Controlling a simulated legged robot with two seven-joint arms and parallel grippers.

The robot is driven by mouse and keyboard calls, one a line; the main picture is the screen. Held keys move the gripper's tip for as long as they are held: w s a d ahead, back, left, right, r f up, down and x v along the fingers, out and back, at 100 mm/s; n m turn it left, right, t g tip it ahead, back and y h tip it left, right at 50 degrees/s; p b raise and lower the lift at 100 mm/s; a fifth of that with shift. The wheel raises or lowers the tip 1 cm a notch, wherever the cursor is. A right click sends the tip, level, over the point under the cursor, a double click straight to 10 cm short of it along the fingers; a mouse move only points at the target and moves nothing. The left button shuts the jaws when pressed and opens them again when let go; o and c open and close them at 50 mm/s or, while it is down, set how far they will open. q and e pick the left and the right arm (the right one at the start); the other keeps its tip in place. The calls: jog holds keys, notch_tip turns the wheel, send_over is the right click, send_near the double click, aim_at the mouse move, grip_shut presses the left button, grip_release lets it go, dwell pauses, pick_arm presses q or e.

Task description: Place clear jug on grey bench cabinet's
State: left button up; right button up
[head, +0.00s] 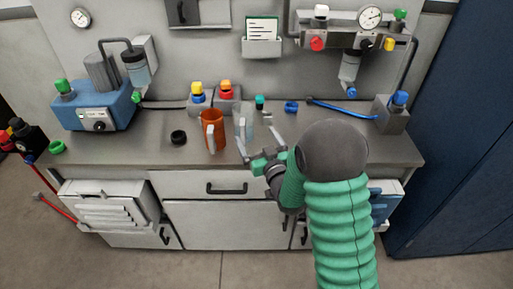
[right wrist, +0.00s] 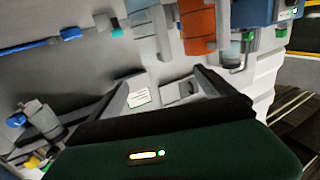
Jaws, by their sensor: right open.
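The clear jug (head: 245,120) stands upright on the grey bench cabinet's top (head: 330,152), just right of an orange jug (head: 213,132). It is pale and see-through, and its outline is faint. My right gripper (head: 258,138) is open and empty, in front of the clear jug and slightly to its right. In the right wrist view the spread fingers (right wrist: 163,88) point towards the clear jug (right wrist: 148,35), with a gap between. The orange jug (right wrist: 198,22) is beside it there. My left gripper is not in view.
A blue pump unit (head: 97,108) stands at the left of the bench. A black ring (head: 178,137), a blue ring (head: 291,106) and a blue tube (head: 340,110) lie on top. The front left of the top is clear. A dark blue cabinet (head: 455,130) stands right.

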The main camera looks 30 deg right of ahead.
jog(key=s+a+f+g+y, duration=0.2)
jog(key=s+a+f+g, duration=0.4)
jog(key=a+f+g, duration=0.15)
jog(key=s+a+f+n+g+y, duration=0.15)
jog(key=s+a+g, duration=0.25)
jog(key=s, duration=0.5)
jog(key=s+a+f+n+g, duration=0.1)
jog(key=s+a+f+g, duration=0.25)
jog(key=s, duration=0.55)
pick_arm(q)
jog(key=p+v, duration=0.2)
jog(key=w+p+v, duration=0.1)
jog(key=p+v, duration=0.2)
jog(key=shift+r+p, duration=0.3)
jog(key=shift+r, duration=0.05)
pick_arm(e)
jog(key=w+v, duration=0.1)
jog(key=v, duration=0.5)
jog(key=shift+w+r, duration=0.15)
jog(key=shift+w, duration=0.2)
jog(key=shift+a, duration=0.1)
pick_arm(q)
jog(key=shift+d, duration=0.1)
